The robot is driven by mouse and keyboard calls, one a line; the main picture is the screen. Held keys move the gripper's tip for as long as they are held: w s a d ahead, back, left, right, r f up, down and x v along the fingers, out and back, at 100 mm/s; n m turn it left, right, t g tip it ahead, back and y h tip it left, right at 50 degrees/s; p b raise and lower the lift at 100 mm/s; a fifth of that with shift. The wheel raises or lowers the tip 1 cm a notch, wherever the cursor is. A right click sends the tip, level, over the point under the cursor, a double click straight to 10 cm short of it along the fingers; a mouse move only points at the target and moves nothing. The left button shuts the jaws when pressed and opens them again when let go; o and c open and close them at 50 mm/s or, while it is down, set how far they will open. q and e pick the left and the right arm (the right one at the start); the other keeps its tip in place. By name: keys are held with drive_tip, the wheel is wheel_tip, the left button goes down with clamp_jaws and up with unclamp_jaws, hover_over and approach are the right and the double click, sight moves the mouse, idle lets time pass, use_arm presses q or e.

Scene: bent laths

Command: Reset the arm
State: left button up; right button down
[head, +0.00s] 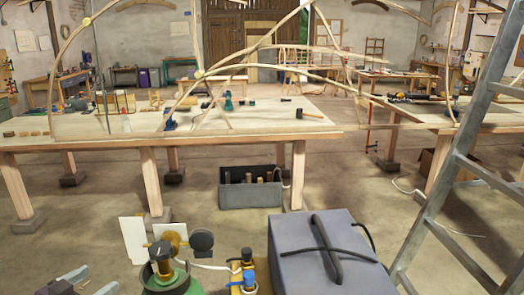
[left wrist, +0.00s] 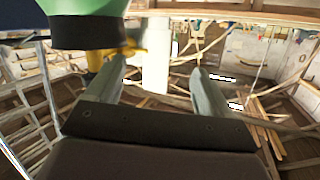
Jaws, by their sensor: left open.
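My left gripper (head: 90,283) shows at the bottom left edge of the head view, low in front of the workbench and left of a green-based device with a brass-coloured part (head: 165,262). Its two grey fingers are apart, with nothing between them. In the left wrist view the open fingers of the left gripper (left wrist: 157,88) point away, and a large green and black body (left wrist: 88,22) is close by at the upper left. The rest of my left arm is out of the head view. My right gripper is not in view.
A wooden workbench (head: 250,134) carries bent laths (head: 265,72). A grey box with black cables (head: 315,250) stands at front centre, beside small yellow and blue parts (head: 246,277). A ladder (head: 452,165) leans at right. A dark crate (head: 250,193) sits on the floor.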

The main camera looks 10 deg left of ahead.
use_arm(q)
drive_tip(key=s+a+f+n+g+y, duration=0.3)
drive_tip(key=a+f+n+g+y, duration=0.15)
drive_tip(key=f+g+y, duration=0.25)
drive_tip(key=s+d+f+n+g+h, duration=0.1)
drive_tip(key=s+d+f+n+g, duration=0.2)
drive_tip(key=d, duration=0.4)
drive_tip(key=s+d+m+g+h, duration=0.1)
drive_tip(key=s+d+m+g, duration=0.1)
drive_tip(key=d, duration=0.9)
drive_tip(key=s+d+r+m+g+h+p, duration=0.1)
drive_tip(key=s+d+m+h, duration=0.1)
drive_tip(key=d, duration=0.9)
drive_tip(key=shift+s+d+g, duration=0.3)
drive_tip(key=shift+s+g, duration=0.1)
drive_tip(key=shift+s, duration=0.05)
drive_tip(key=shift+r, duration=0.1)
